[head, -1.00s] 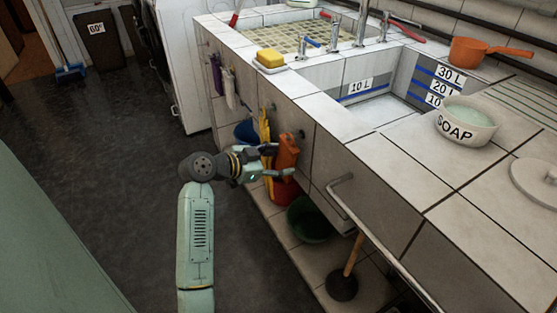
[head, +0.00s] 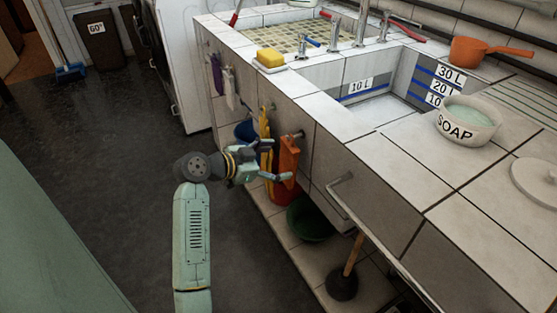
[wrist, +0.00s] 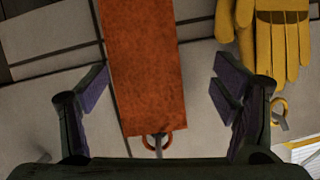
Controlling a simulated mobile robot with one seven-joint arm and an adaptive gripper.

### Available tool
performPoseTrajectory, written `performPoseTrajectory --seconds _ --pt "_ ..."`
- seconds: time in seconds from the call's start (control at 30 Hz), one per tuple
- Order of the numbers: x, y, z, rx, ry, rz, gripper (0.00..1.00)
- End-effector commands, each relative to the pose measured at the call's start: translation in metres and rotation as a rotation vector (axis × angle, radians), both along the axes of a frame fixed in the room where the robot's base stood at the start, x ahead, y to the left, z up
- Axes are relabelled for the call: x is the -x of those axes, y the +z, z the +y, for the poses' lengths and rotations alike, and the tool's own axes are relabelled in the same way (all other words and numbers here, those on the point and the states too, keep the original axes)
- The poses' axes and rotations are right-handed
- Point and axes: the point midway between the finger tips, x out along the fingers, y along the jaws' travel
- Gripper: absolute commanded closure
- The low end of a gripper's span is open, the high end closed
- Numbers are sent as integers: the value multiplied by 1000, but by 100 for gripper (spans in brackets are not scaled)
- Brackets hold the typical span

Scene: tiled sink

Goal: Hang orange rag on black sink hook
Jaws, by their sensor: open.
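The orange rag (head: 288,158) hangs against the tiled front of the sink. In the wrist view, the rag (wrist: 143,65) has an orange ring (wrist: 152,141) at its end, and the ring is around the metal hook (wrist: 158,150). The hook (head: 299,134) sticks out of the sink front in the head view. My gripper (head: 276,161) is open beside the rag. In the wrist view, the fingers of my gripper (wrist: 160,88) stand apart on both sides of the rag, with gaps between them and it.
Yellow gloves (wrist: 275,40) hang by a ring on a neighbouring hook (wrist: 280,118). A blue bucket (head: 246,131), a red bucket (head: 284,194) and a green basin (head: 309,220) are below.

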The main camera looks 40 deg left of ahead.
Motion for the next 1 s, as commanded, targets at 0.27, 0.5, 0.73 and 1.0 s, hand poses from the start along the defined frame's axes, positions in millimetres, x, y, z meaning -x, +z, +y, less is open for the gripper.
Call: performPoseTrajectory --seconds 0.27,0.5,0.73,1.0 --pt "52 22 17 -1 3 0 19" --pt "86 37 27 -2 1 1 19" --pt "96 41 30 -1 -1 0 19" --pt "88 56 25 -33 -19 -53 19"
